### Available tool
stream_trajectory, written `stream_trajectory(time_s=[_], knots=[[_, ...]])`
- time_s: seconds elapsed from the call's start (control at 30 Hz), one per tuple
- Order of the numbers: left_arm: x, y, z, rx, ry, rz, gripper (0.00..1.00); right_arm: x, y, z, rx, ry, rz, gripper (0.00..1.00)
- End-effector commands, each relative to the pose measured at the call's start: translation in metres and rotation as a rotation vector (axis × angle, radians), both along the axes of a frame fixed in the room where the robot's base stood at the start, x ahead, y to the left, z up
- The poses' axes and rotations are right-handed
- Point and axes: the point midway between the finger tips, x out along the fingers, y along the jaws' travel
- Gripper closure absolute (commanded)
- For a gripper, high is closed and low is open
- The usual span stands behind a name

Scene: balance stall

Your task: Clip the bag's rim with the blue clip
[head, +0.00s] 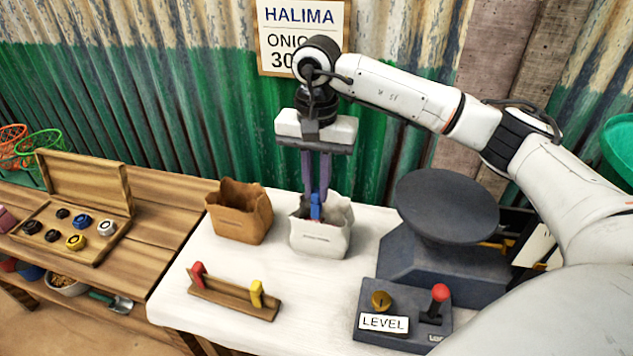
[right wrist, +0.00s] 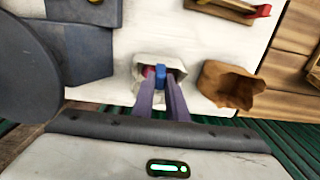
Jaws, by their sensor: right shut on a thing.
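The blue clip (head: 316,207) is between the fingertips of my right gripper (head: 316,196), which is shut on it. The gripper points straight down over the white bag (head: 321,238), and the clip is at the bag's open top. The clip also shows in the right wrist view (right wrist: 160,75) between the purple fingers (right wrist: 161,88), over the white bag's mouth (right wrist: 158,60). I cannot tell whether the clip grips the rim. Something reddish shows inside the bag beside the clip. My left gripper is not in view.
A brown paper bag (head: 240,212) stands open left of the white bag. A wooden rack (head: 232,297) holds a red clip (head: 198,273) and a yellow clip (head: 256,293). A dark scale (head: 446,240) and a LEVEL box (head: 402,318) stand right. The white tabletop between is clear.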

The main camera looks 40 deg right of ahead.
Motion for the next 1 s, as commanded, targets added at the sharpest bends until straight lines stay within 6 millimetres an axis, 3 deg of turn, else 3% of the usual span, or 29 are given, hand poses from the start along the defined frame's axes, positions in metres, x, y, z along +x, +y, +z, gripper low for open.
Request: stream_trajectory(time_s=[0.6,1.0], knots=[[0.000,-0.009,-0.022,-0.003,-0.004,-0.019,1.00,0.000,0.000,-0.047,-0.001,0.001,-0.001,1.00],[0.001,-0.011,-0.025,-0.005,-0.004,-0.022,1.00,0.000,0.000,-0.056,-0.001,0.000,-0.001,1.00]])
